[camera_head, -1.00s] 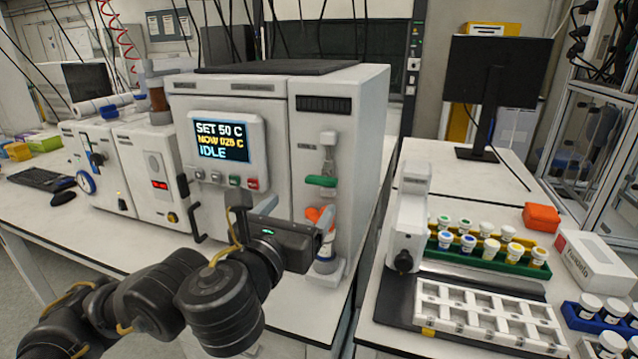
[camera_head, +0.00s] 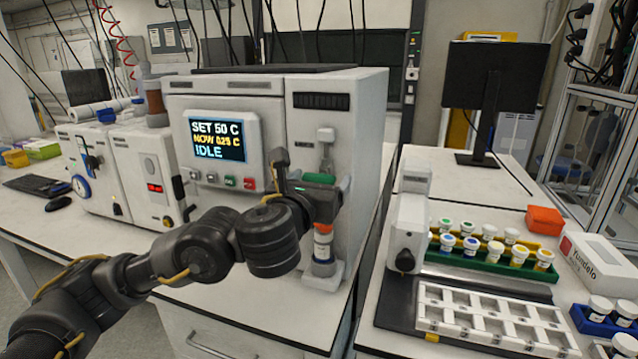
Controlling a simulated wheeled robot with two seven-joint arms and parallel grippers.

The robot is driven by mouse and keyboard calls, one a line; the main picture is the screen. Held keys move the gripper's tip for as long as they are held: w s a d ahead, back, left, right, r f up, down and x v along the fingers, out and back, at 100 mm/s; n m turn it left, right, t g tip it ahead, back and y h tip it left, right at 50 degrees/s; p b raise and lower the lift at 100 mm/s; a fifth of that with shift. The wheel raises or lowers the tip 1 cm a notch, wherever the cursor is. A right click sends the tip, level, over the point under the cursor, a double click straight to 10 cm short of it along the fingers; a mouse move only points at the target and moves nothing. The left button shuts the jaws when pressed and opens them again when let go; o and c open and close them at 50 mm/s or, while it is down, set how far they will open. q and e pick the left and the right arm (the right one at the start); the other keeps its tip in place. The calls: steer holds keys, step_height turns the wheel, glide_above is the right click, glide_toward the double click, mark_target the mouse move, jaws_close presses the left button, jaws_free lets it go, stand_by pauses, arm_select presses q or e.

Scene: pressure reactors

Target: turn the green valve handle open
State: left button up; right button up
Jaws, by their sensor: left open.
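The green valve handle (camera_head: 319,177) sits on the right front panel of the white reactor (camera_head: 362,130), below a light grey fitting. It is partly hidden behind my left gripper (camera_head: 338,186). My left gripper is open and is at the height of the handle, just in front of it; I cannot tell whether the fingers touch it. Below the gripper an orange-capped vial (camera_head: 323,243) stands upright on a small white ledge. My right gripper is not in view.
Green and red buttons (camera_head: 249,183) sit under the screen, close to my left arm. To the right, a second bench holds a grey-white device (camera_head: 408,225), a green rack (camera_head: 490,262) of vials, a white tray (camera_head: 480,318) and a monitor (camera_head: 495,85).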

arm_select(q)
steer(key=shift+a+r, duration=0.1)
steer(key=shift+a, duration=0.15)
steer(key=shift+c, duration=0.3)
steer(key=shift+s+a, duration=0.1)
steer(key=shift+a, duration=0.05)
steer(key=shift+c, duration=1.1)
steer(key=shift+d, duration=0.2)
steer(key=c, duration=0.5)
steer(key=shift+c, duration=1.1)
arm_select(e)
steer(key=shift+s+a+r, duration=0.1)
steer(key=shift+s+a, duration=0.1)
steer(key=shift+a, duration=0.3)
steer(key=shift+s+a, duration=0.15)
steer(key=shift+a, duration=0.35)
